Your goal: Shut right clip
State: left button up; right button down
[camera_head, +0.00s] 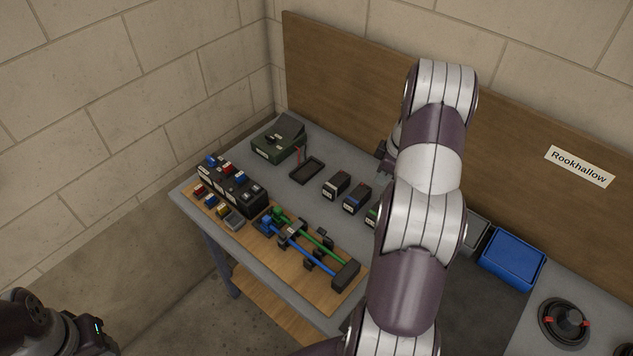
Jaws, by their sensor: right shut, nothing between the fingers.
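A wooden board (334,293) lies on the grey table at the front. A green tube (318,245) and a blue tube (303,255) run side by side along it to a dark block (345,274) at the right end. Small dark clips sit along the tubes, one at the green tube (323,233) and one at the blue tube (311,263); whether they are open or shut is too small to tell. My right gripper (381,150) is shut and empty, above the table's back and well away from the tubes, mostly hidden by my arm. My left gripper is out of view.
Black modules with coloured parts (232,187) stand left of the tubes. A green box (278,137), a black tray (307,170) and small dark blocks (337,184) lie behind. A blue bin (512,259) and a round dark reel (564,322) are at right. A wooden panel (340,75) backs the table.

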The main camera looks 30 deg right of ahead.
jog(key=w+a+r+m+y, duration=0.1)
jog(key=a+m+y, duration=0.25)
jog(key=a, duration=0.35)
jog(key=b, duration=0.3)
send_near(325, 234)
jog(key=w+a+f, duration=0.1)
jog(key=w+f, duration=0.2)
jog(key=f, duration=0.2)
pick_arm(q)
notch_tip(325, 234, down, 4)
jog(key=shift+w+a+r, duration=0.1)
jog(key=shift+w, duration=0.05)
pick_arm(e)
jog(key=shift+w+a+f+n+y, duration=0.2)
jog(key=shift+w+f+n+y, duration=0.1)
jog(key=shift+n, duration=0.15)
pick_arm(q)
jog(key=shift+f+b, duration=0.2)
jog(key=shift+b, duration=0.15)
